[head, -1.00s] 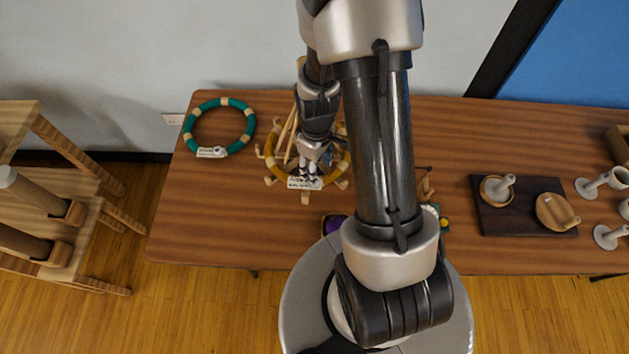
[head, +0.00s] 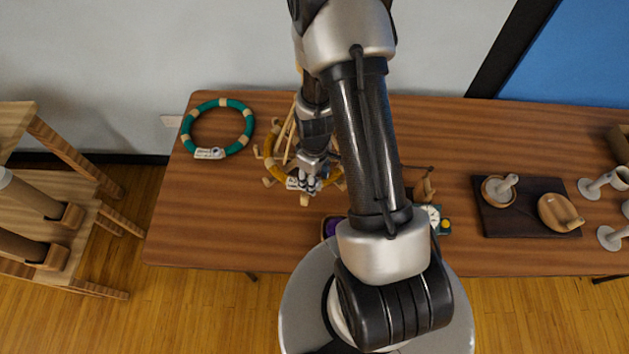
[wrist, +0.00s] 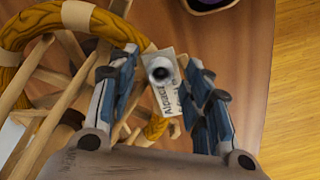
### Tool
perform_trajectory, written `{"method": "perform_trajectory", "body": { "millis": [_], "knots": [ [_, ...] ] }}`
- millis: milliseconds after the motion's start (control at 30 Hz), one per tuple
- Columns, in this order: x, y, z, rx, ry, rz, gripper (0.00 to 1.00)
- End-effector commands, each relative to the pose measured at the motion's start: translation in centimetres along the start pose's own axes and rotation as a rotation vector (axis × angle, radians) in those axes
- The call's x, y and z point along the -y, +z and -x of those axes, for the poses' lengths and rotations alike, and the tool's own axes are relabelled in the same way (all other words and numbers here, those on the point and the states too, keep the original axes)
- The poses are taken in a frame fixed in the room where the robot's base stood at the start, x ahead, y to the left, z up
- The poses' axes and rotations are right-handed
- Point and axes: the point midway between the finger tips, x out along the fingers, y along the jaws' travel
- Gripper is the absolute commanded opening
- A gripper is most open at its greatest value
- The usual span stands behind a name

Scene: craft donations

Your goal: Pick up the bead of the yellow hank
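The yellow hank (head: 271,162) is a ring with pale wooden bands, lying among wooden pegs and sticks on the table. It also fills the left of the wrist view (wrist: 22,30). A white paper label with writing (wrist: 172,97) lies at its edge. The bead (wrist: 160,73), dark in the middle with a pale grey rim, sits on the label. My gripper (wrist: 160,92) is open above them, its blue-grey fingers left and right of the label and bead. In the head view my gripper (head: 308,184) hides the bead and part of the hank.
A teal hank (head: 187,124) with its own label (head: 209,154) lies to the left. A small container with purple contents (head: 333,227) is near the front edge. A dark board (head: 510,222) with wooden and pale items lies right.

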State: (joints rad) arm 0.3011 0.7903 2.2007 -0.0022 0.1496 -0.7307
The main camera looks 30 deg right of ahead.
Motion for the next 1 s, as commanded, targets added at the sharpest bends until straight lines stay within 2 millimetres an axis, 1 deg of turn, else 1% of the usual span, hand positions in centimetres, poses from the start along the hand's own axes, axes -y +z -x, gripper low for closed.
{"method": "perform_trajectory", "body": {
  "millis": [33,300,400,767,867,967,1000],
  "knots": [
    [0.0,0.0,0.0,0.000,0.000,0.000,0.39],
    [0.0,0.0,0.0,0.000,0.000,0.000,0.21],
    [0.0,0.0,0.0,0.000,0.000,0.000,0.16],
    [0.0,0.0,0.2,0.000,0.000,0.000,0.16],
    [0.0,0.0,0.7,-0.001,0.000,0.000,0.16],
    [-0.1,-0.1,1.9,-0.001,0.001,0.000,0.16],
    [-0.1,-0.1,2.5,-0.002,0.002,0.000,0.16]
  ]
}}
